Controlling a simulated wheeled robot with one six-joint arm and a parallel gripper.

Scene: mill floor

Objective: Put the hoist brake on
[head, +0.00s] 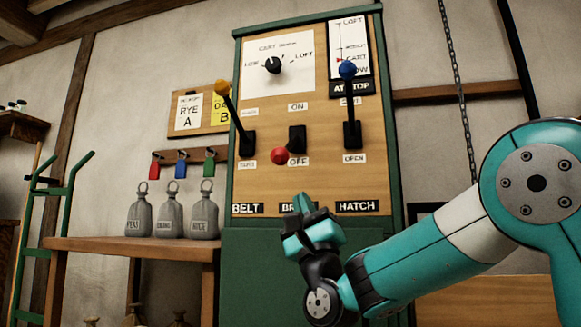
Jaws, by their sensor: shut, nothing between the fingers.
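The brake lever has a red knob (279,156) and a black base (297,139) at the middle of the control panel (270,190). An ON label (298,106) is above it and an OFF label (298,162) below. The red knob hangs low, beside the OFF label. My gripper (303,205) is shut and empty, below the red knob in the picture. It partly covers the BRAKE label (287,207). I cannot tell how far it is from the panel; no contact with the lever shows.
A black dial (273,65) sits above. A shelf (130,245) holds grey sacks at left. A chain (452,70) hangs at right.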

